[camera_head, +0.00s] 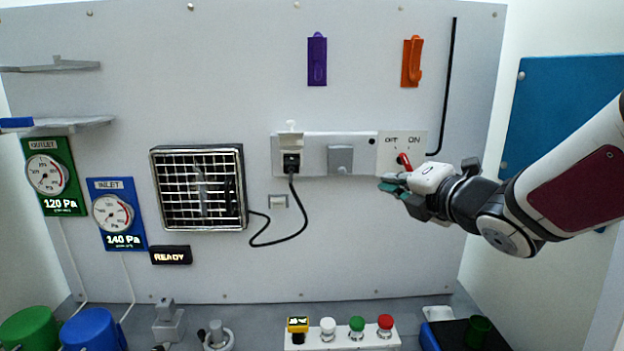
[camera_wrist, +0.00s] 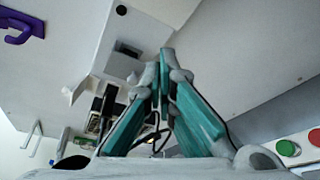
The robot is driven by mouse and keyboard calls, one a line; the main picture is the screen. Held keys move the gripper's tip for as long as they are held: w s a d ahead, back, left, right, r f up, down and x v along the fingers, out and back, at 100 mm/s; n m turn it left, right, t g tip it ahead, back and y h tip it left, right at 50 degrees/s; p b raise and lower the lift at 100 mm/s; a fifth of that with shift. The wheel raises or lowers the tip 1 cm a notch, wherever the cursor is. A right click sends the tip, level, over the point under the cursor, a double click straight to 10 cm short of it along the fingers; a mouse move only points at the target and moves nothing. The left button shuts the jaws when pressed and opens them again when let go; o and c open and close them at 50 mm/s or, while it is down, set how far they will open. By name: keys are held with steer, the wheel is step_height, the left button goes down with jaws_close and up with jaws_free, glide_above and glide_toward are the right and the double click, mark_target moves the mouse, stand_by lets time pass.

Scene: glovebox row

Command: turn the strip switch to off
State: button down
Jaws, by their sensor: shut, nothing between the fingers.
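The strip switch is a red lever (camera_head: 404,161) on a pale plate (camera_head: 387,158) at the right end of the white power strip (camera_head: 312,141). OFF is printed at the plate's upper left and ON at its upper right. My gripper (camera_head: 386,187) is just below the lever, with shut, empty teal fingers. I cannot tell whether it touches the lever. In the wrist view the closed fingertips (camera_wrist: 166,56) show beside the strip; the lever is not visible there.
A grey socket cover (camera_head: 340,159) and a black plug (camera_head: 291,163) with its cable are left of the switch. A black rod (camera_head: 448,85) hangs at upper right. Several buttons (camera_head: 357,326) stand below. The wall under the strip is mostly clear.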

mark_target(405, 160)
steer(key=x, duration=0.5)
steer(key=shift+d+r+p, duration=0.5)
steer(key=shift+d, duration=0.35)
steer(key=shift+d+r+p, duration=0.5)
steer(key=shift+d, duration=0.4)
steer(key=shift+d+r+m, duration=0.15)
steer(key=shift+r+m, duration=0.05)
steer(key=shift+m, duration=0.1)
steer(key=shift+d, duration=0.15)
steer(key=shift+d+r+m+p, duration=0.2)
steer(key=shift+m+p, duration=0.15)
steer(key=shift+m, duration=0.15)
steer(key=shift+d+r+m+t+y, duration=0.15)
steer(key=shift+m+t+y, duration=0.15)
steer(key=shift+m, duration=0.55)
steer(key=shift+d+r+m+t+y, duration=0.15)
steer(key=shift+m+t, duration=0.25)
steer(key=shift+m, duration=0.45)
